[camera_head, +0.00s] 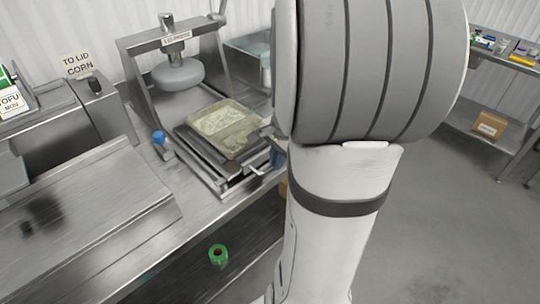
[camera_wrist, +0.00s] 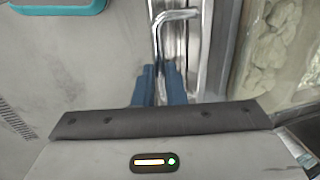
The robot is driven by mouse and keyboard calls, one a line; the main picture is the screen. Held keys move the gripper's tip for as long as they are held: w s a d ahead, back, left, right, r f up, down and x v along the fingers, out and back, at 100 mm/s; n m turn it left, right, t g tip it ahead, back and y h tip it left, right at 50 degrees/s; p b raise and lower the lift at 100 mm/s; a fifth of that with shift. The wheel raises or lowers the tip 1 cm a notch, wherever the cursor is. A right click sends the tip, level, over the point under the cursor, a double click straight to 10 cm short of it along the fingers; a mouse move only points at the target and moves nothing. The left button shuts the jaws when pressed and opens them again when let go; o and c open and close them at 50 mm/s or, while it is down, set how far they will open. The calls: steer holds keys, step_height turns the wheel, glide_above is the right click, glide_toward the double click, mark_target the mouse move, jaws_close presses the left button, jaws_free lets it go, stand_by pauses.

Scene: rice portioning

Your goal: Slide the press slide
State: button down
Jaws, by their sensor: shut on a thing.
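The press slide (camera_head: 196,155) is a dark, flat metal carriage at the bench's front edge. A clear container of pale rice-like food (camera_head: 225,118) sits on it, in front of the round grey press head (camera_head: 178,75). A bent metal handle (camera_wrist: 178,15) shows at the top of the wrist view, beside the slide's rail. My gripper (camera_wrist: 160,82) has its blue fingers shut on this handle. In the head view the gripper (camera_head: 277,154) is mostly hidden behind my arm. The container's edge (camera_wrist: 230,55) shows on the right of the wrist view.
The press frame (camera_head: 137,70) stands over the back of the slide. A blue-capped item (camera_head: 158,137) stands left of it. A green roll (camera_head: 218,254) is below the bench edge. Shelves with a cardboard box (camera_head: 489,126) stand at the right, with open floor before them.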

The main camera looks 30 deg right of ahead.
steer(key=shift+s+d+f, duration=0.1)
steer(key=shift+s, duration=0.05)
steer(key=c, duration=1.5)
jaws_free()
steer(key=shift+s, duration=0.15)
steer(key=shift+r, duration=0.2)
steer(key=r, duration=0.3)
steer(key=s+r, duration=0.1)
steer(key=r, duration=0.3)
steer(key=shift+s+d+r, duration=0.15)
steer(key=shift+s+r, duration=0.05)
steer(key=s+a+n, duration=0.2)
steer(key=a+n, duration=0.3)
steer(key=a, duration=0.1)
steer(key=s+a+f+n, duration=0.1)
steer(key=s+a+n, duration=0.1)
steer(key=a+n, duration=0.3)
steer(key=s+a+n, duration=0.2)
steer(key=a+n, duration=0.4)
steer(key=a, duration=0.1)
steer(key=shift+s+f, duration=0.2)
steer(key=shift+s, duration=0.2)
